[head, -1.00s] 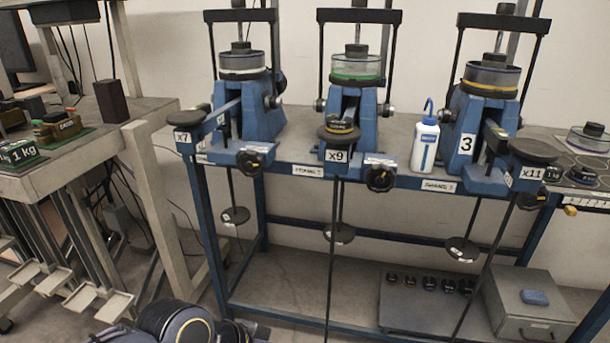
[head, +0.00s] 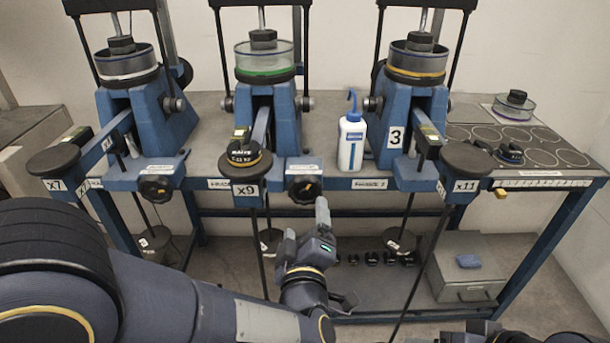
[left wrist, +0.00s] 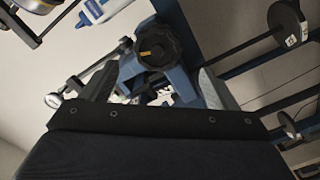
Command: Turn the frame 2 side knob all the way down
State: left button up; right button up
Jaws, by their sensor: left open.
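Frame 2 (head: 262,110) is the middle blue lever frame, with a green-ringed glass dish and the x9 plate on its lever. Its side knob (head: 304,190) is black and lobed, at the front edge of the bench right of the x9 weight. The knob also shows in the left wrist view (left wrist: 160,46), with a yellow mark on it. My left gripper (head: 308,224) is just below and in front of the knob. In the left wrist view the open fingers (left wrist: 157,80) stand either side of the knob's lower area, with nothing gripped. My right gripper is not visible.
The left frame's knob (head: 156,188) and the x7 plate (head: 54,161) lie to the left. A white-blue bottle (head: 351,142) stands right of frame 2. Frame 3 (head: 395,130) and the x11 plate (head: 468,158) are further right. Hanging rods run below the bench edge.

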aim_at(305, 194)
pick_arm(q)
jog(key=w+p, duration=0.1)
jog(key=w, duration=0.8)
jog(key=shift+w+r, duration=0.15)
jog(key=shift+w, duration=0.2)
jog(key=shift+c, duration=0.8)
jog(key=c, duration=1.1)
